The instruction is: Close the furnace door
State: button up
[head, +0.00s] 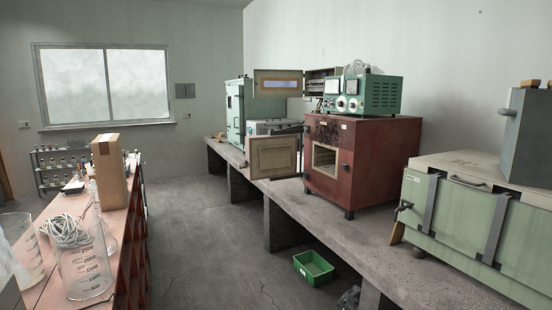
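The furnace (375,165) is a red-brown metal box on short feet on the concrete bench. Its front opening (325,161) shows a pale, empty-looking chamber. The furnace door (272,157) is a beige panel with a dark frame. It stands open, swung out to the left of the opening. My gripper is not in view, so its state does not show.
A green control unit (362,95) sits on the furnace. A beige panel (278,83) sticks out behind, above the door. A pale green chest (465,215) stands at right. A green bin (313,268) is on the floor. The aisle floor (205,245) is mostly clear.

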aim_at(274, 156)
jog(key=i+u, duration=0.3)
jog(key=i, duration=1.75)
jog(key=i+z, duration=0.1)
jog(key=i, duration=0.95)
jog(key=i+j, duration=0.15)
jog(key=i, duration=0.9)
jog(key=i+j+z, duration=0.1)
jog(key=i, duration=0.95)
